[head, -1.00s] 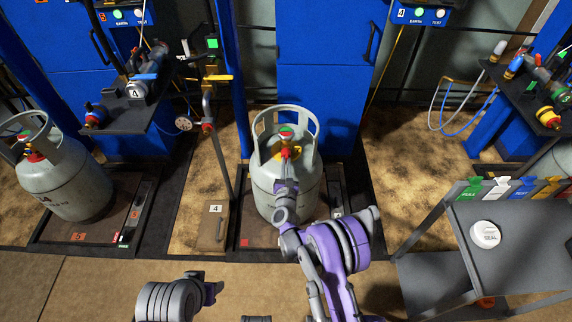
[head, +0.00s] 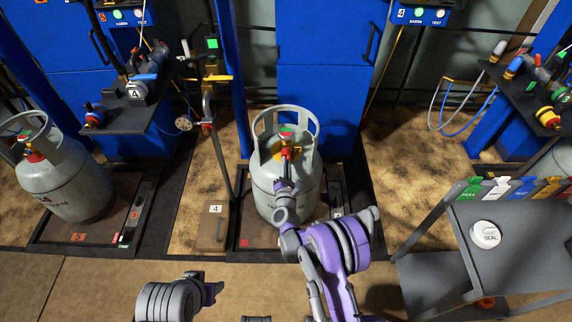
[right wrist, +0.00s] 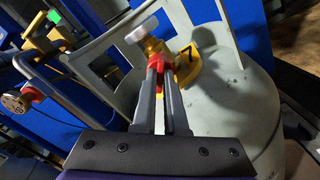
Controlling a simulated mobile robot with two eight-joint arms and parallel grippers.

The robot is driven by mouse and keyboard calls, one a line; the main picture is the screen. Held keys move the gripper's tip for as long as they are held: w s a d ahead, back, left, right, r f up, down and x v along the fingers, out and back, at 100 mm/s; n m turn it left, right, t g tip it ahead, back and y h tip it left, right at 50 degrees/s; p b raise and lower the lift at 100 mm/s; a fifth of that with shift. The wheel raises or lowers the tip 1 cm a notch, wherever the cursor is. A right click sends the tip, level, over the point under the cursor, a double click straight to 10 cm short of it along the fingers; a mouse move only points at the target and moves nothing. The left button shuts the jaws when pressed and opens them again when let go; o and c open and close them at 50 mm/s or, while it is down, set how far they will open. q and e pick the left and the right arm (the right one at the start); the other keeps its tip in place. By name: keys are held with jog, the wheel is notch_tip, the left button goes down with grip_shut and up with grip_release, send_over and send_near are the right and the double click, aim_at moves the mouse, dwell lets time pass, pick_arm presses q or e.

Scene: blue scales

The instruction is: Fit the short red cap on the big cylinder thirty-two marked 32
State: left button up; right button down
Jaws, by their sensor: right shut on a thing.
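A big grey cylinder (head: 262,185) stands upright on the middle platform, with an open collar around its valve (head: 286,132). No number 32 can be read on it from here. My right gripper (head: 286,152) reaches in at the front of the collar. In the right wrist view its two fingers (right wrist: 160,68) are shut on a small short red cap (right wrist: 154,63). The cap is at the brass side outlet of the valve (right wrist: 152,46), touching or nearly so; I cannot tell whether it is fully seated.
A yellow tag marked 7 (right wrist: 187,66) hangs by the valve inside the collar. Another grey cylinder (head: 65,190) stands at left. A grey cart (head: 520,235) with a white SEAL tub (head: 486,235) is at right. A pipe stand (head: 222,150) rises left of the middle cylinder.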

jog(key=c, duration=0.9)
grip_release()
jog(key=s+p, duration=0.2)
jog(key=s, duration=0.8)
jog(key=shift+s, duration=0.4)
jog(key=shift+c, duration=0.3)
